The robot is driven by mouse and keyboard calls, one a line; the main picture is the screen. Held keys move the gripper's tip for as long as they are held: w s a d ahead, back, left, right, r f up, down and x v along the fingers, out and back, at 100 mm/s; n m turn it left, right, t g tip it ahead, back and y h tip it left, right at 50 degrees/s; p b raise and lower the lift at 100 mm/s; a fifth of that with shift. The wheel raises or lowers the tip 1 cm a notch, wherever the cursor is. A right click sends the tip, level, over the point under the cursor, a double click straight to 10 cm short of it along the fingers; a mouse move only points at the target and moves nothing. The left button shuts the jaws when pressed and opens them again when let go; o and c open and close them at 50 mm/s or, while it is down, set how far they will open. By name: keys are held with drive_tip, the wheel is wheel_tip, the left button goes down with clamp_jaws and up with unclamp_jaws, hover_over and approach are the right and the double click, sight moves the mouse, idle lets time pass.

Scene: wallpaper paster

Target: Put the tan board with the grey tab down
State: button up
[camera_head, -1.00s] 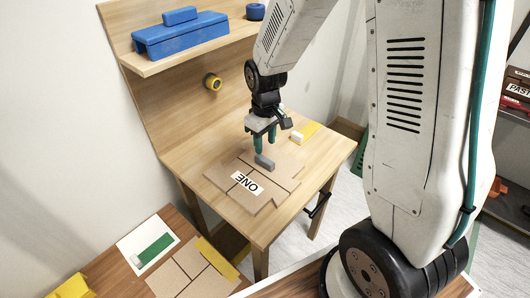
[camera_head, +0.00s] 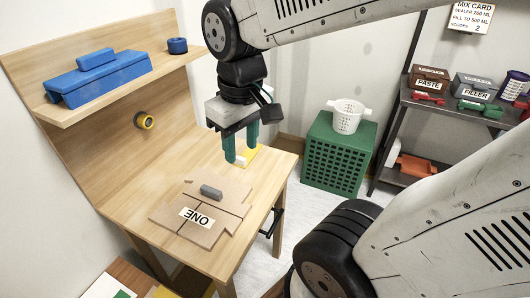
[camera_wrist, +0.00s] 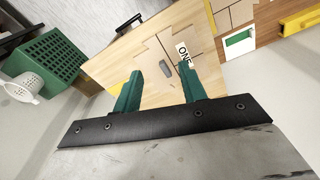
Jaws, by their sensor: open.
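The tan board (camera_head: 222,222) lies flat on the wooden workbench, with a white label reading ONE. Its grey tab (camera_head: 211,191) stands up from its surface. In the wrist view the board (camera_wrist: 152,57) and its grey tab (camera_wrist: 165,68) show beyond and between my fingers. My gripper (camera_head: 241,160) is open and empty, its green fingers pointing down above the bench and raised clear of the board. It also shows in the wrist view (camera_wrist: 162,78).
A blue toolbox (camera_head: 98,77) sits on the upper shelf. A green crate (camera_head: 338,152) with a white basket (camera_head: 346,116) on it stands right of the bench. A rack (camera_head: 445,107) holds bins at right.

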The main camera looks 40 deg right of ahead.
drive_tip(key=s+r+m, duration=0.1)
drive_tip(key=s, duration=0.6)
drive_tip(key=shift+r, duration=0.2)
